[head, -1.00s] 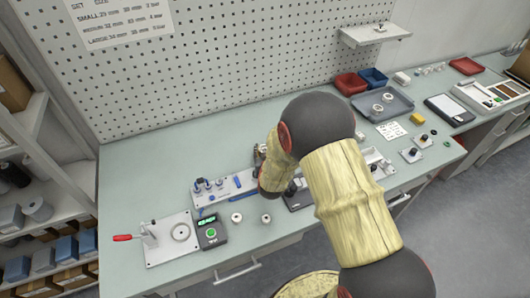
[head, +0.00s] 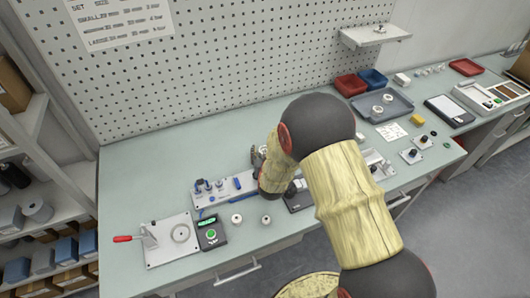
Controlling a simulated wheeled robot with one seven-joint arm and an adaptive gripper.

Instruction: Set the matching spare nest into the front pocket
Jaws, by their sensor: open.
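My gripper (head: 257,157) shows only in part, past the left side of my arm, above the blue-and-white fixture strip. It is open, and I see nothing held in it. Two small pale round parts, one at left (head: 237,219) and one at right (head: 266,220), stand apart on the bench front. Two pale ring-shaped parts (head: 377,108) lie in the grey tray (head: 399,109) at the back right. I cannot tell which part is the matching spare nest. A dark plate (head: 298,203) lies partly hidden under my arm. The front pocket cannot be made out for certain.
A press plate (head: 160,252) with a red handle stands at the left, beside a control box (head: 211,233) with a green button. Red (head: 350,84) and blue (head: 372,78) bins stand at the back. The bench's back left is clear. My arm hides the middle.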

